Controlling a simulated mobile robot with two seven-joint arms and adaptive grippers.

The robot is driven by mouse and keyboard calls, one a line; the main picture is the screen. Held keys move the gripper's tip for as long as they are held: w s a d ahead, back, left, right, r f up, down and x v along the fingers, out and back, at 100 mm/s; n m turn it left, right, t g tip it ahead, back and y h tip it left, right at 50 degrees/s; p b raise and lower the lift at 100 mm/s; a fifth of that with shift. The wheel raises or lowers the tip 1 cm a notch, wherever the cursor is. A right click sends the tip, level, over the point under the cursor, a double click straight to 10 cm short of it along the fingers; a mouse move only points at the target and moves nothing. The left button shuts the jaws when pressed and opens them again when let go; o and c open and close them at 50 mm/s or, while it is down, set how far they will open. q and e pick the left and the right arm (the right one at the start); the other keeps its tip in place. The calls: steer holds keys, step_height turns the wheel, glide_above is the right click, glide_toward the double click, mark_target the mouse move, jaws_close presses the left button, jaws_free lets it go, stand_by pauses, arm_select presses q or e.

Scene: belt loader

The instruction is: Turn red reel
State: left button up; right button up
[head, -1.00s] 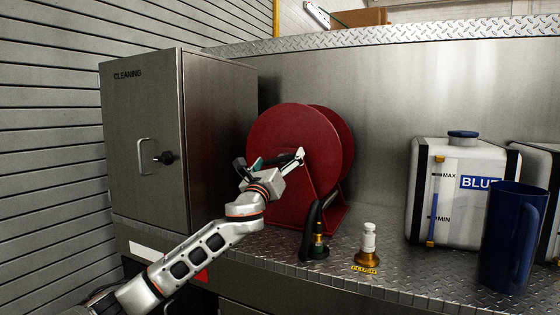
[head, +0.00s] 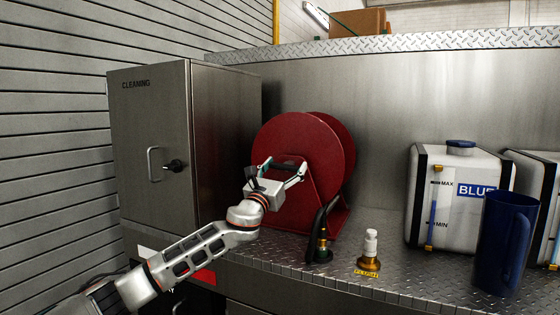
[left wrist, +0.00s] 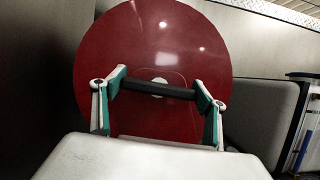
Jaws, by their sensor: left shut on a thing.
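The red reel (head: 300,138) stands upright on its red stand on the metal shelf, beside the grey cabinet. It fills the middle of the left wrist view (left wrist: 158,40). A black bar handle (left wrist: 157,90) lies across the front of its disc, near the pale hub. My left gripper (head: 285,165) is at the reel's front face. Its two fingers are shut on the handle, one at each end, as the left wrist view shows (left wrist: 160,88). My right gripper is not in view.
The CLEANING cabinet (head: 150,125) stands close on the left. A black hose nozzle (head: 321,235) and a brass-based fitting (head: 370,252) stand before the reel. A blue jug (head: 505,240) and a white BLUE tank (head: 455,205) are at the right.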

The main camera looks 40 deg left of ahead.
arm_select(q)
steer(key=shift+m, duration=0.4)
steer(key=o, duration=1.6)
steer(key=shift+v, duration=6)
steer(key=shift+a, duration=0.1)
